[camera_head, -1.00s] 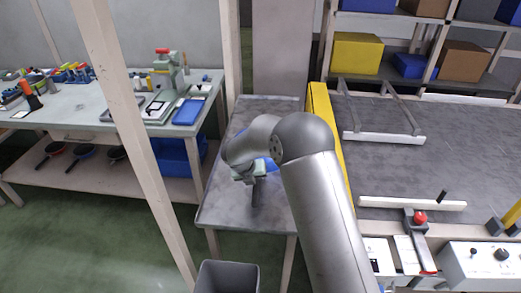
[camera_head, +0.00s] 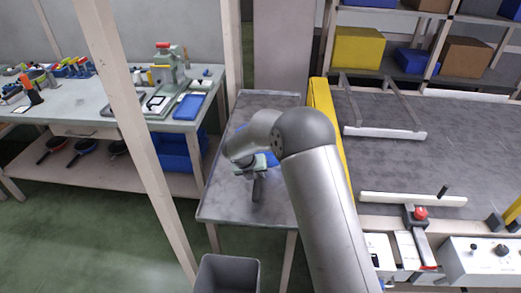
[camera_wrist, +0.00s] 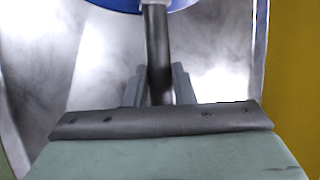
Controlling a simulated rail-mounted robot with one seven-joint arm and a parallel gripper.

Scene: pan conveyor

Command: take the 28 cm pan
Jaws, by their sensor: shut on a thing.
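A blue pan (camera_head: 271,159) is on or just above the grey metal side table, mostly hidden behind my arm. I cannot tell whether it touches the table. Its dark handle (camera_head: 257,189) points toward the front of the table. My gripper (camera_head: 259,168) is over the handle. In the wrist view the fingers of my gripper (camera_wrist: 158,85) are shut on the dark handle (camera_wrist: 157,50), one on each side. The blue pan's edge (camera_wrist: 190,4) shows at the top of that view. No size marking is readable.
The metal table (camera_head: 225,205) has a yellow barrier (camera_head: 322,110) along its right side. A grey bin (camera_head: 228,275) stands in front. Several pans (camera_head: 86,147) lie on the left bench's lower shelf. A large grey surface (camera_head: 440,150) lies to the right.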

